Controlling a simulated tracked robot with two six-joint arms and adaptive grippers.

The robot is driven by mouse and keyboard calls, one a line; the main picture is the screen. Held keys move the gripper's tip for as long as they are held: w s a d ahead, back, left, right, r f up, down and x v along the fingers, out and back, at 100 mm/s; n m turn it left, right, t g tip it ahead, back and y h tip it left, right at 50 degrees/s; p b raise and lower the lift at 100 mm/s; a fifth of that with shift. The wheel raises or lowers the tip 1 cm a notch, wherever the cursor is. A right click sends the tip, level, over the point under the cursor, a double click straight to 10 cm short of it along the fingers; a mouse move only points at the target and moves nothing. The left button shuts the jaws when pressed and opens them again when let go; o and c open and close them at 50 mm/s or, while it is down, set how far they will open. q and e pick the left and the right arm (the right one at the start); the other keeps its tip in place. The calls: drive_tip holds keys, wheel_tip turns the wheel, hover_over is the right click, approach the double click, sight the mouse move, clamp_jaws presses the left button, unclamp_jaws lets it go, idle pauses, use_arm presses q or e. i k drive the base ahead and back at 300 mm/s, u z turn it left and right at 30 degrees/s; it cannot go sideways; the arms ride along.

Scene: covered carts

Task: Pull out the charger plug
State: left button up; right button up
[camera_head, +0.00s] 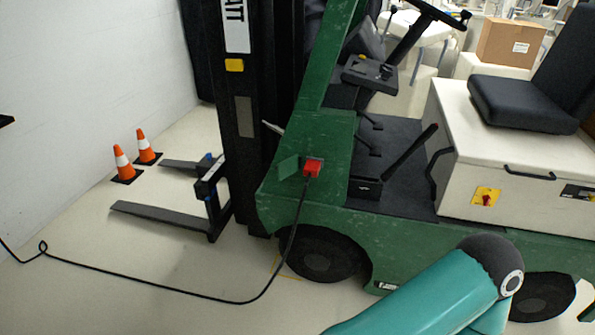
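A black cable (216,299) hangs from the plug, runs along the floor to the left and makes a small loop near the wall. A teal arm link of mine reaches in at the bottom right, in front of the forklift. Neither of my grippers shows in this view.
Two orange cones (125,164) stand by the white wall (90,85). The forks (165,217) lie low over the floor at the left. The seat (522,103) and a cardboard box (510,43) are at the right. The floor left of the forklift is mostly clear.

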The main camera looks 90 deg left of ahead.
sight(311, 169)
drive_tip(key=z, duration=0.15)
drive_tip(key=i, duration=0.2)
drive_tip(key=u, duration=2.05)
drive_tip(key=k, duration=0.6)
drive_tip(key=u, duration=0.3)
drive_tip(key=i, duration=1.6)
drive_tip(key=z, duration=0.3)
